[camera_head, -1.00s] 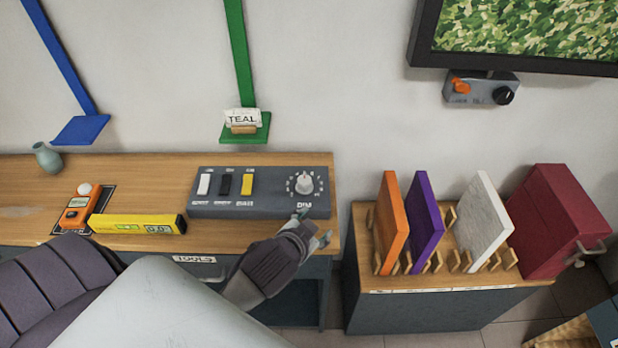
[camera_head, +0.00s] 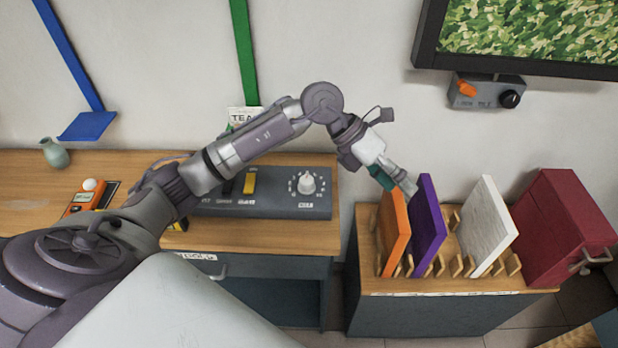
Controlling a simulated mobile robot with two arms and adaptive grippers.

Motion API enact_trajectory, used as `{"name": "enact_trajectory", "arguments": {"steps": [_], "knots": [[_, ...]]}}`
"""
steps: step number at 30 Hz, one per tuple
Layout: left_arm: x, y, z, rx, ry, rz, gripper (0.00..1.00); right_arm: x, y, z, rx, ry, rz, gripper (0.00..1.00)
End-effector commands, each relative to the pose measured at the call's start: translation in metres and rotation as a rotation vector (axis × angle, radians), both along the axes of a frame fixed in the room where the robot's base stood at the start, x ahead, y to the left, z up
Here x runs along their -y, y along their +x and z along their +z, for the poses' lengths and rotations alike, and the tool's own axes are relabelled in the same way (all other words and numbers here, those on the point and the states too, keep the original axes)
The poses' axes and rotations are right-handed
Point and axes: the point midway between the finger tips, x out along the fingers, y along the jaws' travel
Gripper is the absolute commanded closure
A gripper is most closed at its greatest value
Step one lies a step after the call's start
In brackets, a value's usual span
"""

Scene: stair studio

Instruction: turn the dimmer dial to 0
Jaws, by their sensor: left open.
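The dimmer dial (camera_head: 307,183) is a white round knob with a ring of marks, at the right end of a dark grey control box (camera_head: 270,207). The box lies on the wooden desk (camera_head: 30,190). I cannot read the knob's setting at this size. My left arm crosses over the desk and hides the box's left part. My left gripper (camera_head: 397,182) is to the right of the dial, apart from it, by the tops of the orange and purple panels. It is open, and I see nothing held in it. My right gripper is not in view.
An orange panel (camera_head: 394,232), a purple panel (camera_head: 427,222) and a white panel (camera_head: 484,225) stand in a wooden rack, beside a dark red box (camera_head: 563,225). A wall box (camera_head: 487,92) with two knobs hangs under the screen. A yellow switch (camera_head: 249,183) is left of the dial.

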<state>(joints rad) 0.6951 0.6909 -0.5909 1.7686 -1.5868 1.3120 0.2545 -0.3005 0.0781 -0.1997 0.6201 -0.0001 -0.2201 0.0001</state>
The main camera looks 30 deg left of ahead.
Motion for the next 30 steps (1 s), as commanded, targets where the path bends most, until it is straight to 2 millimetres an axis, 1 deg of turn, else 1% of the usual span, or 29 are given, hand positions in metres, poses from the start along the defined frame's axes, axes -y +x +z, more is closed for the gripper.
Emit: {"name": "enact_trajectory", "arguments": {"steps": [1,2,3,5,6,9,10,12,13,17,20,27,30], "knots": [[-0.037,0.009,-0.004,-0.008,0.168,0.008,0.36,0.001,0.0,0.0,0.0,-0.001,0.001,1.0],[-0.059,0.012,-0.008,-0.025,0.266,0.016,0.36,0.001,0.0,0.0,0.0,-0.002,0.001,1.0],[-0.088,0.015,-0.009,-0.048,0.384,0.032,0.36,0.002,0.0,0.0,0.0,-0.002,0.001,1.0],[-0.127,0.016,-0.006,-0.088,0.536,0.065,0.36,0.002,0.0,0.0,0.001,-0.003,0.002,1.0],[-0.15,0.016,-0.002,-0.114,0.618,0.089,0.36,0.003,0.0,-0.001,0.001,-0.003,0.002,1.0],[-0.19,0.012,0.009,-0.17,0.762,0.138,0.36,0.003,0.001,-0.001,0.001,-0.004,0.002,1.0],[-0.198,0.011,0.011,-0.183,0.789,0.148,0.36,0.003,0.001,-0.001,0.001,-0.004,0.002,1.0],[-0.209,0.009,0.014,-0.202,0.828,0.164,0.36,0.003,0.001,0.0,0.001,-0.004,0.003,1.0],[-0.211,0.008,0.014,-0.207,0.837,0.168,0.36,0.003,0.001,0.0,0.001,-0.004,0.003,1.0],[-0.213,0.007,0.002,-0.214,0.843,0.167,0.36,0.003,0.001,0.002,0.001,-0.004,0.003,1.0],[-0.212,0.006,-0.016,-0.214,0.842,0.166,0.36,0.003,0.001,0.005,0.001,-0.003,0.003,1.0],[-0.211,0.006,-0.068,-0.214,0.839,0.164,0.36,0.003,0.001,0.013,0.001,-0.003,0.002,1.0],[-0.211,0.007,-0.087,-0.213,0.839,0.164,0.36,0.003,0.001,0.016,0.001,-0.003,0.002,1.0]]}}
